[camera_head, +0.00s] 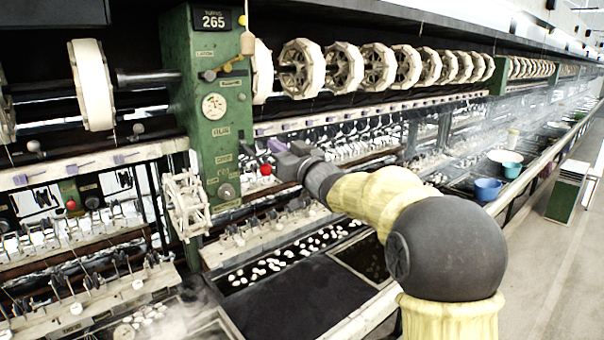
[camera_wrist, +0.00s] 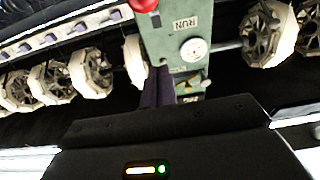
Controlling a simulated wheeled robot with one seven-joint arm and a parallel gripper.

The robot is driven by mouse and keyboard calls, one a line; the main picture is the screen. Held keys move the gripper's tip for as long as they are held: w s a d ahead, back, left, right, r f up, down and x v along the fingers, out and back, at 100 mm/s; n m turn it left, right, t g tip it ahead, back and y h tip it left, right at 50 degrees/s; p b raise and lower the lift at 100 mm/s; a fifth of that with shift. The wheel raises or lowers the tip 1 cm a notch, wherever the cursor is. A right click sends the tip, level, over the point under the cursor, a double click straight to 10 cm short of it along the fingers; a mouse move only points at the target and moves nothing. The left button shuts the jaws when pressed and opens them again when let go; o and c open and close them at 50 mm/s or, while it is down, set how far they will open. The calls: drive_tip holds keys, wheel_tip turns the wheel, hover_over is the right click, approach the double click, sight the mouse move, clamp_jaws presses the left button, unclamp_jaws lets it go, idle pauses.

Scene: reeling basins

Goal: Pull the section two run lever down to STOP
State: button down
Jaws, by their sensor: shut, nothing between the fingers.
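A green machine post (camera_head: 205,60) carries a 265 sign, a round dial and small plates. A red ball knob (camera_head: 265,169) shows just right of the post, below my gripper (camera_head: 272,146). The lever's arm is mostly hidden. In the wrist view the post appears with a RUN plate (camera_wrist: 185,23), and the red knob (camera_wrist: 145,4) is cut by the top edge. My gripper's dark fingers (camera_wrist: 160,72) are shut and empty, pointing at the post. The knob lies beyond the fingertips in the picture, apart from them. I cannot read a STOP mark clearly.
White reels (camera_head: 375,66) line the machine on the right; one stands left of the post (camera_head: 92,85). A small reel (camera_head: 186,204) is at the post's foot. Basins with white cocoons (camera_head: 285,258) lie below. Another red knob (camera_head: 72,205) shows far left.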

drive_tip(key=b+v, duration=0.3)
drive_tip(key=v, duration=0.8)
drive_tip(key=shift+s, duration=0.2)
drive_tip(key=shift+d, duration=0.1)
